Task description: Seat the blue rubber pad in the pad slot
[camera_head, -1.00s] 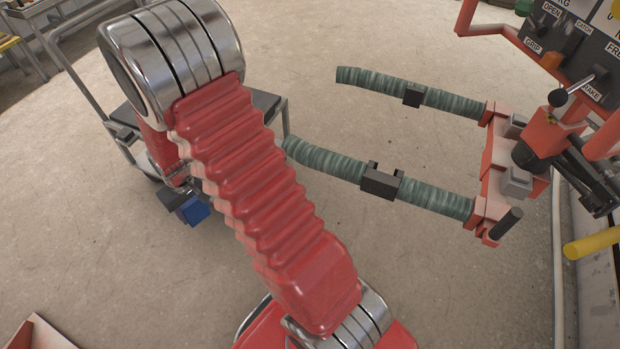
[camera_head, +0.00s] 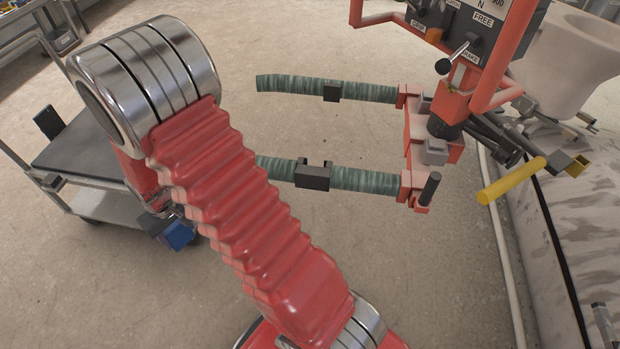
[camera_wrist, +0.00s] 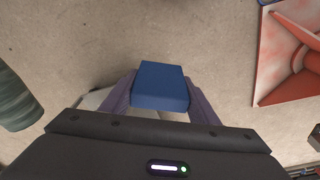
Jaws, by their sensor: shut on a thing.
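The blue rubber pad (camera_wrist: 161,84) is a small blue block held between the two fingers of my gripper (camera_wrist: 160,98) in the wrist view. My gripper is shut on it. In the head view the blue pad (camera_head: 178,235) shows at the end of my gripper (camera_head: 168,230), below the red arm and above the floor. Two green ribbed arms (camera_head: 368,179) reach left from a red bracket, and each carries a dark block (camera_head: 313,175). They stand apart from the pad, to its right. I cannot tell which part is the pad slot.
A grey cart (camera_head: 80,150) stands behind my arm at the left. A red control frame (camera_head: 497,55) with a lever and labels stands at the upper right, near a yellow bar (camera_head: 511,180) and a pale basin (camera_head: 575,55). Bare concrete floor (camera_head: 440,285) lies in front.

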